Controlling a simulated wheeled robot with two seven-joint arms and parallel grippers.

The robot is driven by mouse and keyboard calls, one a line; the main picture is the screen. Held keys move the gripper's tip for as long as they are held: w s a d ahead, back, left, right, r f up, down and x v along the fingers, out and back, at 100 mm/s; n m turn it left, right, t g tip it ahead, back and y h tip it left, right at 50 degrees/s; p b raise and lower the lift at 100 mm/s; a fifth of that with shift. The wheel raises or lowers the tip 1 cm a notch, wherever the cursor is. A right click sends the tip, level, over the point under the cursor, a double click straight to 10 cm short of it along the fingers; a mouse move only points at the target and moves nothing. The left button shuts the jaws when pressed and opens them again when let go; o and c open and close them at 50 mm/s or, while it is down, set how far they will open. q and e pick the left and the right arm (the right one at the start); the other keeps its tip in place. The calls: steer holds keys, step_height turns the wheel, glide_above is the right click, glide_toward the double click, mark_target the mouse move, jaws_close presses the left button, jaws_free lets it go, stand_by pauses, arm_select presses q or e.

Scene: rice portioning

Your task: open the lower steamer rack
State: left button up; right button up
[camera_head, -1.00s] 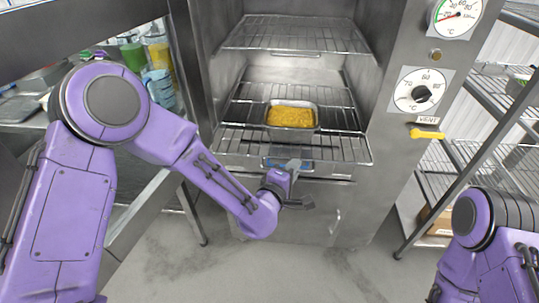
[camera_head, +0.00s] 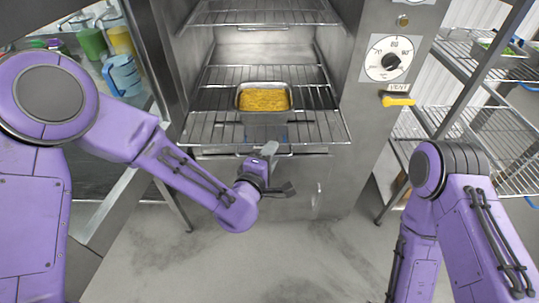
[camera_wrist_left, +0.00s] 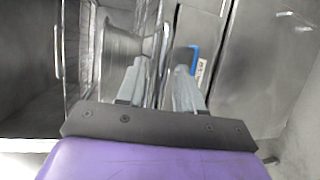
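The lower steamer rack (camera_head: 325,130) is a wire shelf, sticking out of the steamer's front opening. A metal pan of yellow rice (camera_head: 263,100) sits on it. My left gripper (camera_head: 278,165) is at the middle of the rack's front edge. In the left wrist view its two grey fingers (camera_wrist_left: 158,82) stand apart, with thin rack wires between them. Whether the fingers touch the wires cannot be told. A blue-edged label (camera_wrist_left: 195,62) shows beside the right finger. The right arm is at the right, its gripper out of view.
The upper rack (camera_head: 265,15) is above. A dial (camera_head: 390,58) and yellow handle (camera_head: 398,101) are on the steamer's right front. A counter with a blue jug (camera_head: 123,75) is at left, wire shelving (camera_head: 495,150) at right. The floor (camera_head: 270,260) in front is clear.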

arm_select(q)
steer(key=p+v, duration=0.2)
steer(key=v, duration=0.8)
steer(key=shift+s+r, duration=0.15)
steer(key=shift+s, duration=0.1)
steer(key=shift+a, duration=0.1)
